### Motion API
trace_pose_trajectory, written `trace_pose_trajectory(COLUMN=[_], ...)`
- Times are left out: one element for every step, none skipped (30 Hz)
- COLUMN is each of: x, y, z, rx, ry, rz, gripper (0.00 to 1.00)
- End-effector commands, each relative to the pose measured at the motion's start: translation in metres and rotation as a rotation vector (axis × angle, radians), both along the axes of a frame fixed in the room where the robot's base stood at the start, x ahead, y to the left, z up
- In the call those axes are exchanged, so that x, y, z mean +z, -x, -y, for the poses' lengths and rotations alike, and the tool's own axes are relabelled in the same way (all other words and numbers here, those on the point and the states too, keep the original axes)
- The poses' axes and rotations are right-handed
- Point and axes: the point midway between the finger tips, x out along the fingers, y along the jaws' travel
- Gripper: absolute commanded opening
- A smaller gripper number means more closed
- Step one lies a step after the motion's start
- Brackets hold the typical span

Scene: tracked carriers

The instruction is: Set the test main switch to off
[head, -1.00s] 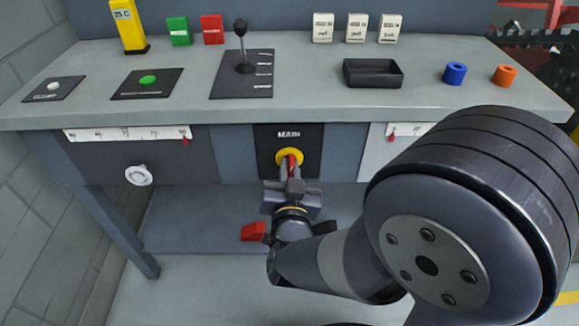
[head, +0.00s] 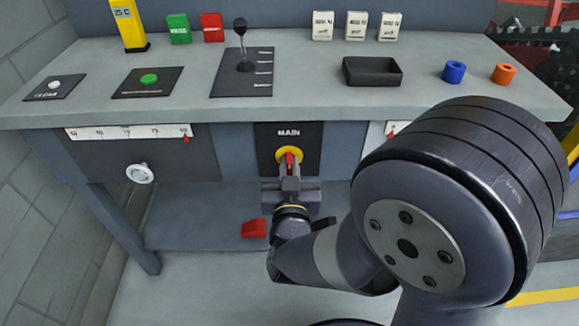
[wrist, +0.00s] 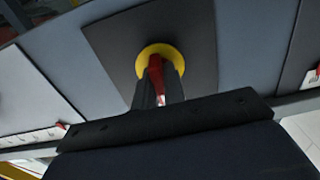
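The main switch (head: 281,154) is a yellow disc with a red handle, on a dark panel marked MAIN (head: 289,134) at the front of the bench. It also shows in the wrist view (wrist: 147,58). My gripper (head: 290,163) reaches it from the front. In the wrist view, the two dark fingers of my gripper (wrist: 158,84) lie on either side of the red handle, close against it, so it looks shut on the handle. The handle looks about upright in the head view. The fingers hide part of it, and no on or off marking can be read.
A white round knob (head: 139,174) is on the front panel to the left. A red pedal (head: 254,228) is low beneath the bench. A lever (head: 242,45), a black tray (head: 372,72) and blue and orange rings stand on the bench top.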

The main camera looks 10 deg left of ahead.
Motion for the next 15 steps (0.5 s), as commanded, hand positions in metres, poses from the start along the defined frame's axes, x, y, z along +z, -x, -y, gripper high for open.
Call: trace_pose_trajectory(x=[-0.0008,-0.0007,-0.0006,-0.0006,-0.0005,-0.0004,-0.0004,-0.0003,-0.0003,-0.0002,-0.0002,-0.0001,-0.0001,-0.0001,0.0000], y=[0.0003,0.0003,0.0002,0.0002,0.0002,0.0002,0.0001,0.0001,0.0001,0.0001,0.0001,0.0000,0.0000,0.0002,0.0008], z=[0.0002,0.0001,0.0000,0.0000,0.0000,0.0000,0.0000,0.0000,0.0000,0.0000,0.0000,0.0000,0.0000,0.0000,0.0001], rx=[0.000,0.000,0.000,0.000,0.000,0.000,0.000,0.000,0.000,0.000,0.000,0.000,0.000,0.000,0.000], ry=[0.000,0.000,0.000,0.000,0.000,0.000,0.000,0.000,-0.001,-0.001,-0.001,-0.001,-0.001,-0.001,-0.001], rz=[-0.002,-0.002,-0.002,-0.001,-0.001,-0.001,-0.001,-0.001,-0.001,0.000,0.000,0.000,0.000,0.000,0.000], gripper=[0.15,0.17,0.21,0.23,0.26,0.29,0.31,0.33,0.33,0.33,0.33,0.33,0.33,0.33,0.33])
